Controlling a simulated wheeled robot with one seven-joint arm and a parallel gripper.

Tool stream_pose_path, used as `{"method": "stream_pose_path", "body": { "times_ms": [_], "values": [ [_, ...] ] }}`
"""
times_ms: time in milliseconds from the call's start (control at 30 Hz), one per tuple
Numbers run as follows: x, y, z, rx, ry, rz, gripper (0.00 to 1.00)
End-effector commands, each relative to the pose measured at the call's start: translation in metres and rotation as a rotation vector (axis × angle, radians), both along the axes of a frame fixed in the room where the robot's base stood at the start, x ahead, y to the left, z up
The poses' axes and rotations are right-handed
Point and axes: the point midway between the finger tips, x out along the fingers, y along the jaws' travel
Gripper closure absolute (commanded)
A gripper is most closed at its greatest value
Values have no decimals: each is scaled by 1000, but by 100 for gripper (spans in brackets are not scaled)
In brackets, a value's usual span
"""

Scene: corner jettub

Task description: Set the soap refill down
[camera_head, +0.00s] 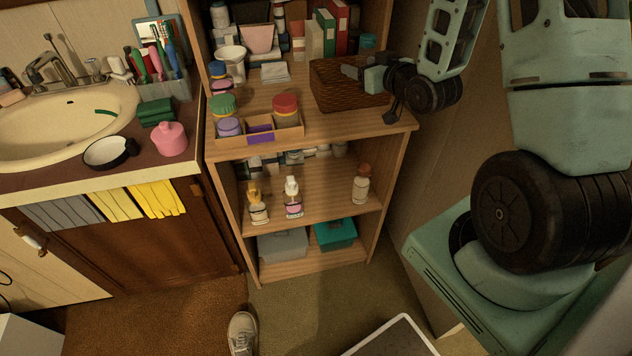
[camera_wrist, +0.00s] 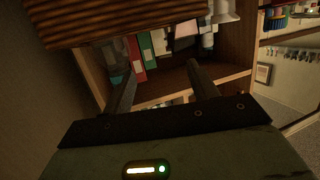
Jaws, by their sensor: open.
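My gripper (camera_head: 350,71) is open at the right end of the shelf unit's top surface, by the brown wicker basket (camera_head: 345,86). In the wrist view the two fingers of my gripper (camera_wrist: 163,77) are spread with nothing between them, and the basket (camera_wrist: 120,22) fills the upper left. I cannot tell for sure which item is the soap refill. On the middle shelf stand a white-pump bottle with a pink label (camera_head: 293,198), a yellow-topped bottle (camera_head: 257,205) and a brown-capped bottle (camera_head: 361,186), all upright and apart from my gripper.
A wooden tray (camera_head: 290,133) with jars stands left of the basket. Red and green binders (camera_head: 335,28) stand behind it. The middle shelf has bare wood between its bottles. A sink (camera_head: 60,125) and counter are at left; a shoe (camera_head: 242,333) lies on the floor.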

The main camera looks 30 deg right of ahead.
Motion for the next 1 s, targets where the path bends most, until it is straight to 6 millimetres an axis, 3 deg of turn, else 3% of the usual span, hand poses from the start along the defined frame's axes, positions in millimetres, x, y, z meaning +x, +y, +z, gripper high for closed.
{"method": "stream_pose_path", "body": {
  "times_ms": [33, 133, 267, 367, 500, 633, 800, 900, 1000],
  "values": [
    [8, 32, 3, -5, 64, 49, 41],
    [9, 87, -1, -17, 224, 120, 41],
    [-12, 157, -3, -43, 436, 217, 41],
    [-45, 208, -2, -76, 598, 294, 41],
    [-111, 267, 5, -146, 827, 403, 41],
    [-184, 301, 16, -230, 1024, 497, 41],
    [-259, 315, 29, -332, 1210, 575, 41],
    [-282, 316, 34, -366, 1267, 595, 41],
    [-291, 316, 36, -380, 1289, 601, 41]
  ]
}}
